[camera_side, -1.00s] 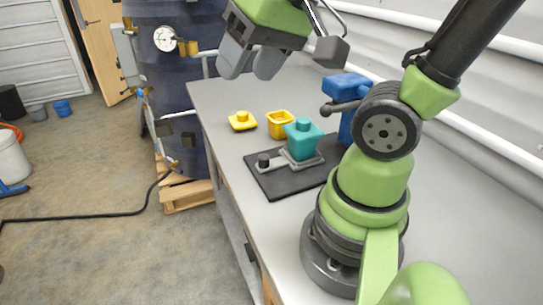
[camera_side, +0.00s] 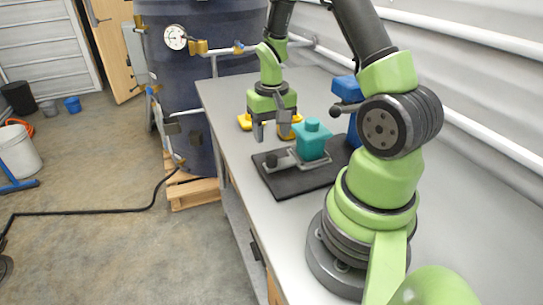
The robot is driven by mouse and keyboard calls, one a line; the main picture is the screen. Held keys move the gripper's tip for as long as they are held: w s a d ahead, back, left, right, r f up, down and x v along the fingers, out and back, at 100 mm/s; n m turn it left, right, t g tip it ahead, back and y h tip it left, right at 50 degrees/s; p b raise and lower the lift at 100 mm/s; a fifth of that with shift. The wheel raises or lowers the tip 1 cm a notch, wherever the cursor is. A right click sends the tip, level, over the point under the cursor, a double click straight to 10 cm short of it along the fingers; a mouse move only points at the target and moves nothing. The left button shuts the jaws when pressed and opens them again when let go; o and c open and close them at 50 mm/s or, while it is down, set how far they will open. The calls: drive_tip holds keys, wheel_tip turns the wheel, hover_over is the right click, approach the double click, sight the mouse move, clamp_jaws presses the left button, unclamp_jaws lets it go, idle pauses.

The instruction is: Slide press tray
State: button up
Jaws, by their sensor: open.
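The grey press tray (camera_side: 284,163) lies on a black base plate (camera_side: 300,183) on the bench. A black knob (camera_side: 271,161) stands at its left end. A teal block with a smaller top (camera_side: 312,142) sits at the tray's right part. A blue press (camera_side: 346,98) with a dark lever stands behind and right of the block, partly hidden by my arm. My gripper (camera_side: 272,134) points down, open and empty, with its fingers apart. In the picture it is just above the knob and left of the teal block; its exact height is unclear.
A yellow lid (camera_side: 244,122) and a yellow cup (camera_side: 297,119) are partly hidden behind my gripper. The grey bench top (camera_side: 222,97) is clear at the far left. A dark tank (camera_side: 205,65) with a gauge stands past the bench's left edge.

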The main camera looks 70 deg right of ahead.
sight(272, 156)
wheel_tip(272, 156, down, 7)
drive_tip(key=shift+f, duration=0.2)
drive_tip(key=shift+c, duration=0.3)
clamp_jaws()
drive_tip(key=s+d, duration=0.7)
drive_tip(key=shift+d, duration=0.1)
